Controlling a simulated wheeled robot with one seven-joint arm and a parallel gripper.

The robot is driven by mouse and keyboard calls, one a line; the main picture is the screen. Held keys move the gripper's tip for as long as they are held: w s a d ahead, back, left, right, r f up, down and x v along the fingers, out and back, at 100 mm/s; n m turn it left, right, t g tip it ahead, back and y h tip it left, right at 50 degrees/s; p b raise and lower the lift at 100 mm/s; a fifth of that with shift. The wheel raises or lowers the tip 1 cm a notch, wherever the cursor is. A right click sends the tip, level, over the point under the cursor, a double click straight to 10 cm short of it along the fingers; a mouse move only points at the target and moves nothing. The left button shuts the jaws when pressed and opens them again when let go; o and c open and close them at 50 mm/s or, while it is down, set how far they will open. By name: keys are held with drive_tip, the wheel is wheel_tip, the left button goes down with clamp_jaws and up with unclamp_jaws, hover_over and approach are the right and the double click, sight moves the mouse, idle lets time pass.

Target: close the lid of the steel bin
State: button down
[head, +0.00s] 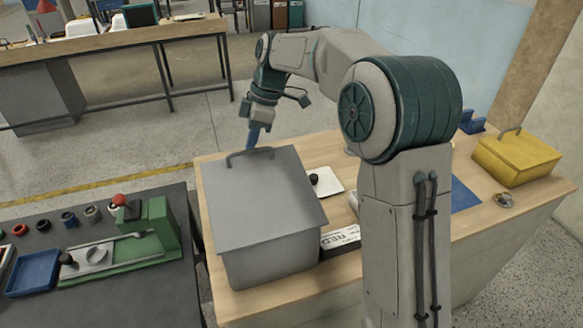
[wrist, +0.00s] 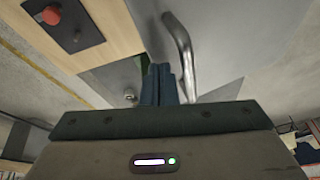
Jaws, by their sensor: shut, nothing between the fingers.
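The steel bin (head: 272,268) stands on the wooden bench, a grey box. Its grey lid (head: 262,200) covers the top in the head view, with a bar handle (head: 250,153) at its far edge. Whether a gap remains under the far edge is hidden from the head camera. My gripper (head: 253,138) is just beyond the handle, pointing down. In the wrist view its dark blue fingers (wrist: 161,84) are together and empty, beside the handle (wrist: 180,52), with the lid's grey surface (wrist: 235,35) to the right. I cannot tell whether the fingers touch the lid.
A yellow box (head: 517,157) with a handle stands at the bench's right. A white plate with a black knob (head: 325,182) lies right of the bin. A dark table (head: 150,285) on the left holds a green fixture (head: 150,235) and a blue tray (head: 35,273). Open floor lies beyond the bench.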

drive_tip(key=shift+w+f, duration=0.35)
drive_tip(key=shift+f, duration=0.55)
drive_tip(key=shift+r, duration=0.1)
drive_tip(key=w+d+r+p, duration=0.1)
drive_tip(key=w+r+p, duration=0.2)
drive_tip(key=w+r, duration=0.5)
drive_tip(key=shift+w+r, duration=0.2)
drive_tip(key=shift+r, duration=0.5)
